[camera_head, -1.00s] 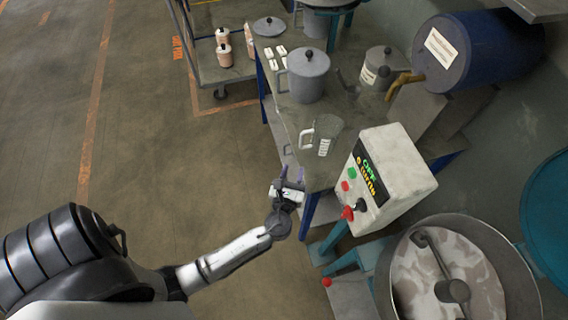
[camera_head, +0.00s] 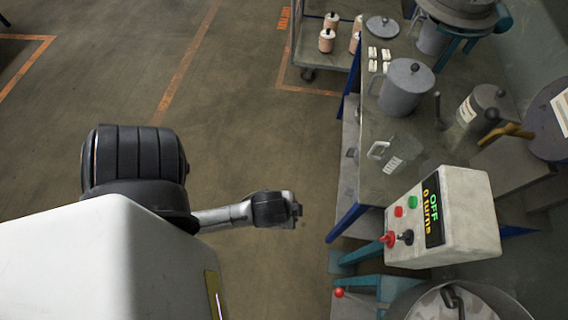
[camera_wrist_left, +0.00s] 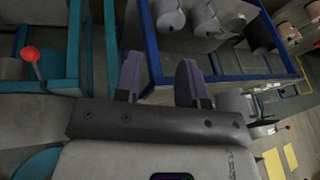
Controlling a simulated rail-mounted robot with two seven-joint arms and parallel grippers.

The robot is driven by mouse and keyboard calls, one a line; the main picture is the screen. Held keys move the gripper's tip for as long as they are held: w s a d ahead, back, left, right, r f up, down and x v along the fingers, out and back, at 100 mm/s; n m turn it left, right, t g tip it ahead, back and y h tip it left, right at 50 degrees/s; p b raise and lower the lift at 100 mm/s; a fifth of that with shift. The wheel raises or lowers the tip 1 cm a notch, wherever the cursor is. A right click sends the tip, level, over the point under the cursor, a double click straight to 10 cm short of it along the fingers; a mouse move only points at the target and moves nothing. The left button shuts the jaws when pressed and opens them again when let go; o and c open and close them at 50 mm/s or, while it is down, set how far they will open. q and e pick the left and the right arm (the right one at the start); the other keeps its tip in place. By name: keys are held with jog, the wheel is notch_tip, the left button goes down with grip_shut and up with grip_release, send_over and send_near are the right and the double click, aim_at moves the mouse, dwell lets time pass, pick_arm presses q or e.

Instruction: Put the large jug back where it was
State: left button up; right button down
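A large grey lidded jug (camera_head: 405,88) with a side handle stands upright on the workbench (camera_head: 385,185) in the head view. A smaller clear jug (camera_head: 398,155) with a white label stands nearer on the same bench. Another grey jug (camera_head: 432,38) stands at the back, partly under a round machine. My left gripper (camera_head: 297,209) is over the floor, left of the bench and apart from all jugs. In the left wrist view its two purple fingers (camera_wrist_left: 160,80) are spread with nothing between them. My right gripper is not in view.
A control box (camera_head: 450,215) reading "OFF, 0 turns" stands at the bench's near end, with a mixing drum (camera_head: 400,302) below it. A cart (camera_head: 300,50) stands behind. The left floor is clear.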

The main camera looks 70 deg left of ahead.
pick_arm(q)
jog(key=shift+s+d+r+n+g+h, duration=0.25)
jog(key=shift+s+d+n+h, duration=0.15)
jog(key=shift+s+d, duration=0.2)
jog(key=shift+s+d+r+n+g+h, duration=0.15)
jog(key=shift+s+d+r+n+h, duration=0.1)
jog(key=shift+s+d+n+h, duration=0.3)
dwell(0.9)
